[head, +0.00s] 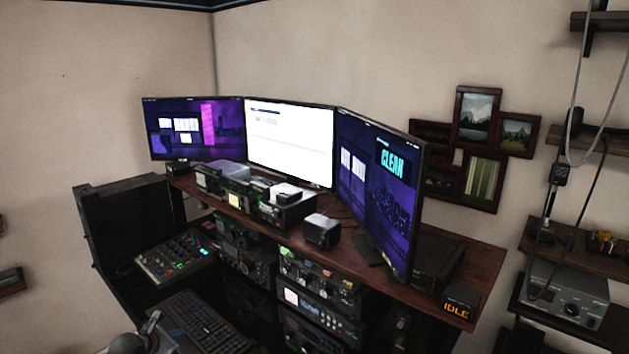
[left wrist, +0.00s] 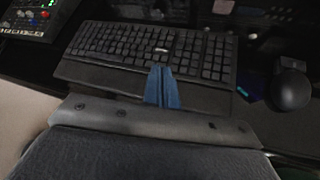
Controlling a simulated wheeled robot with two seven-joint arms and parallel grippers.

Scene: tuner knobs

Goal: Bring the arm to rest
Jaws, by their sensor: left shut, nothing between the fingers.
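My left gripper (left wrist: 163,88) shows in the left wrist view as two blue fingers pressed together, with nothing between them. They are over the front edge of a black keyboard (left wrist: 150,50); whether they touch it I cannot tell. In the head view a grey part of what looks like my left arm shows at the bottom left edge, beside the keyboard (head: 190,322). My right gripper is in neither view.
A mixer (head: 175,257) sits left of the keyboard. Racked radio units (head: 320,305) stand to its right. Three monitors stand on the wooden shelf (head: 470,262) above. A dark rounded object (left wrist: 290,88) lies right of the keyboard in the wrist view.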

